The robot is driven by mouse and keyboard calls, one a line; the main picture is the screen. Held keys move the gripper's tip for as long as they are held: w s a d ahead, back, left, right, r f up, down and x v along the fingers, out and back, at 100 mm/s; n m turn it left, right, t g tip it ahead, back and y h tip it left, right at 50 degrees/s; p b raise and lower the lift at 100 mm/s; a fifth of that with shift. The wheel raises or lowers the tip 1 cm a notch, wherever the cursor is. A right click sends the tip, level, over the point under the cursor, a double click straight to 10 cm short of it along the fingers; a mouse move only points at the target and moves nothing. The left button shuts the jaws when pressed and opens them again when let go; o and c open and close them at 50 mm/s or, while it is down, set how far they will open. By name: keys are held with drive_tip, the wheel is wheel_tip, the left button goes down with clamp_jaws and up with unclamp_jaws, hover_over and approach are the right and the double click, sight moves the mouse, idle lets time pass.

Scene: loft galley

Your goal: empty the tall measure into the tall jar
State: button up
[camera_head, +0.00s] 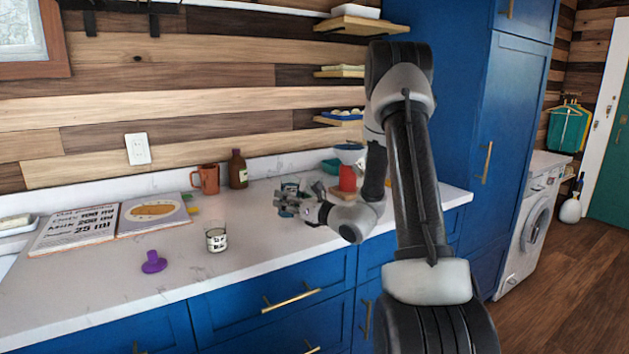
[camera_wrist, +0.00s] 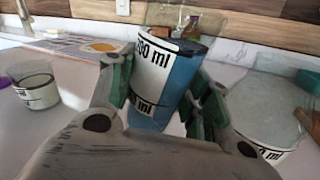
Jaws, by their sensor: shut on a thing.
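My gripper (camera_wrist: 155,100) is shut on a clear measure (camera_wrist: 172,85) holding blue liquid, with black ml markings on a white band. The measure leans a little in the wrist view and its clear upper part rises above the liquid. In the head view my gripper (camera_head: 298,207) is over the counter, and the measure is small and partly hidden by the fingers. A clear, wide vessel with an ml label (camera_wrist: 265,112) stands right of the gripper in the wrist view. A smaller clear glass with a marked white band (camera_head: 216,238) stands to the left. I cannot tell which is the tall jar.
An orange mug (camera_head: 205,179) and a brown bottle (camera_head: 238,169) stand by the wall. An open book (camera_head: 110,222) lies at left and a purple object (camera_head: 153,262) near the front. A red container (camera_head: 347,178) is right of the gripper. The front counter is mostly clear.

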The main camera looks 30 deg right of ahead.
sight(294, 177)
drive_tip(key=shift+d+r+m, duration=0.15)
drive_tip(key=shift+r+m, duration=0.2)
drive_tip(key=shift+r, duration=0.2)
drive_tip(key=shift+d+r+m, duration=0.15)
drive_tip(key=shift+r+m, duration=0.2)
drive_tip(key=shift+r, duration=0.15)
drive_tip(key=shift+w+d+r+m+t, duration=0.15)
drive_tip(key=shift+d+r+m+t, duration=0.25)
drive_tip(key=shift+m, duration=0.6)
drive_tip(key=shift+w+d+r+m, duration=0.15)
drive_tip(key=shift+r+m, duration=0.35)
drive_tip(key=shift+r, duration=0.55)
drive_tip(key=shift+s+d+r+m, duration=0.1)
drive_tip(key=shift+d+r+m, duration=0.3)
drive_tip(key=shift+r, duration=0.6)
drive_tip(key=shift+a, duration=0.15)
drive_tip(key=shift+r+m+h, duration=0.3)
drive_tip(key=shift+r+m, duration=0.15)
drive_tip(key=shift+m, duration=0.55)
drive_tip(key=shift+a+f+m+t+p, duration=0.15)
drive_tip(key=shift+f+m+t+p, duration=0.15)
drive_tip(key=shift+f+m, duration=0.7)
drive_tip(key=shift+a+r+m, duration=0.1)
drive_tip(key=shift+r+m, duration=0.5)
drive_tip(key=shift+m, duration=0.3)
drive_tip(key=shift+f+m+h+p, duration=0.2)
drive_tip(key=shift+m+h+p, duration=0.3)
drive_tip(key=shift+m, duration=0.5)
drive_tip(key=shift+d+r+m, duration=0.2)
drive_tip(key=shift+m, duration=0.2)
